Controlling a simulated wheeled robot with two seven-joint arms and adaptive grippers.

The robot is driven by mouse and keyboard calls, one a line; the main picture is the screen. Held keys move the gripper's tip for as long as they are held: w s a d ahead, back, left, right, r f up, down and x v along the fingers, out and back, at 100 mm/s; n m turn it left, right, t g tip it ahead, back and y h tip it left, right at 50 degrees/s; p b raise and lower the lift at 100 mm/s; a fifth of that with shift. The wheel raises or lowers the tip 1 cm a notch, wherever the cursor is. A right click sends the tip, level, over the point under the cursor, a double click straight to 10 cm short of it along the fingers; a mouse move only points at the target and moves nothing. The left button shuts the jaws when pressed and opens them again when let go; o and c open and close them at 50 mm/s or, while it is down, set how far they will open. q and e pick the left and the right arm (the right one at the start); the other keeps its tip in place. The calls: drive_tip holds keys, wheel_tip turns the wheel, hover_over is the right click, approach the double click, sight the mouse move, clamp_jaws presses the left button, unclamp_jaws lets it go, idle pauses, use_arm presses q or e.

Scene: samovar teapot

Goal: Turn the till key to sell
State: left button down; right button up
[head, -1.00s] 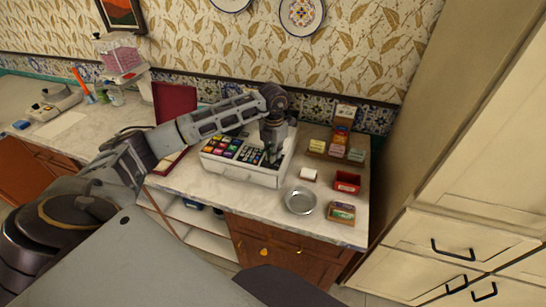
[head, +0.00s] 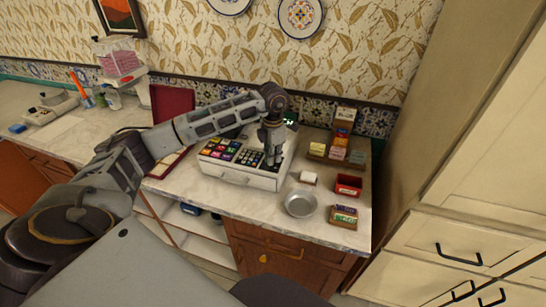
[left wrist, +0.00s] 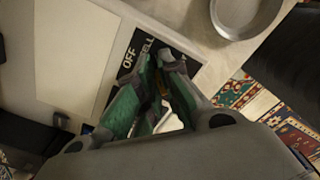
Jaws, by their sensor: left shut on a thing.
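The white till (head: 235,178) stands on the counter with coloured keys on its top. My left gripper (head: 273,162) reaches down from above onto the till's right part. In the left wrist view, the green-padded fingers of my left gripper (left wrist: 162,98) are closed around a small brass-coloured piece, apparently the till key (left wrist: 163,88), mostly hidden between them. The key's exact pointing direction is hidden. My right gripper is out of view.
A round metal dish (head: 300,203) sits right of the till, near a red box (head: 348,185) and several small packets. A dark red open folder or menu (head: 172,104) stands on the left.

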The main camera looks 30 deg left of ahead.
use_arm(q)
drive_tip(key=c, duration=1.6)
unclamp_jaws()
wheel_tip(320, 180, up, 12)
